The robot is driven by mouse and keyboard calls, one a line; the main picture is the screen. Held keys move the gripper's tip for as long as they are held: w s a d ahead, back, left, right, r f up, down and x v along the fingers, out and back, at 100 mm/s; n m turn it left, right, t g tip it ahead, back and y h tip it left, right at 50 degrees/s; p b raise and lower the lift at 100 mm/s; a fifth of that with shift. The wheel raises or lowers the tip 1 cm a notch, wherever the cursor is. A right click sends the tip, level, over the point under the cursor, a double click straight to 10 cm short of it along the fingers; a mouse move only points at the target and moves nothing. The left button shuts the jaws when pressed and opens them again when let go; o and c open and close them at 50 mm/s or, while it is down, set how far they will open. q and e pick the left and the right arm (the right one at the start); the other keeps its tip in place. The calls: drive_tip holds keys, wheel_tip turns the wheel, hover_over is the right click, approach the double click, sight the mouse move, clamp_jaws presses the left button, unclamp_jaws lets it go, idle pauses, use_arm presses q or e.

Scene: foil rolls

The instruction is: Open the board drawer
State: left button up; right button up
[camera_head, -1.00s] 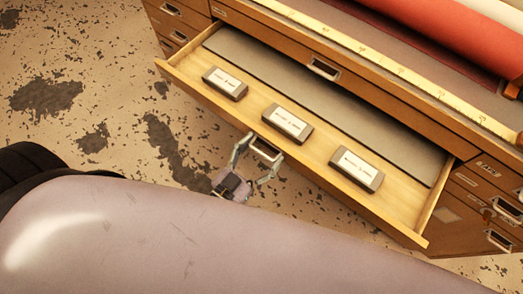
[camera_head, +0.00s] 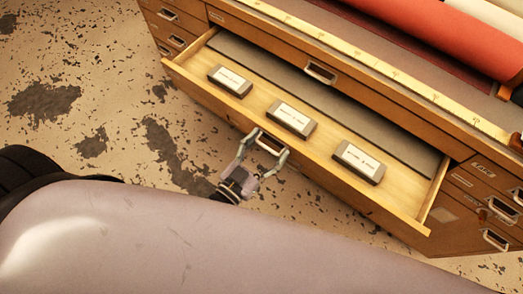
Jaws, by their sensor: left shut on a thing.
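The board drawer (camera_head: 213,96) is a pale wooden drawer pulled well out of the brown cabinet. A flat grey board (camera_head: 285,82) lies at its back. Three grey blocks with white labels (camera_head: 230,81) (camera_head: 292,120) (camera_head: 358,161) sit in a row behind its front panel. My left gripper (camera_head: 269,146) is at the middle of the drawer front, its two fingers on either side of the metal handle (camera_head: 270,149), shut on it. The fingers hide the ends of the handle. My right gripper is not in view.
The cabinet (camera_head: 380,105) has more closed drawers with handles at left and right. A yellow ruler strip (camera_head: 370,64) runs along its top edge, with a red roll (camera_head: 430,35) behind. The stained floor (camera_head: 100,90) at left is clear.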

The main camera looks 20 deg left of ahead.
use_arm(q)
drive_tip(key=o, duration=1.5)
drive_tip(key=shift+d, duration=0.1)
drive_tip(key=shift+s, duration=0.15)
drive_tip(key=shift+v, duration=6)
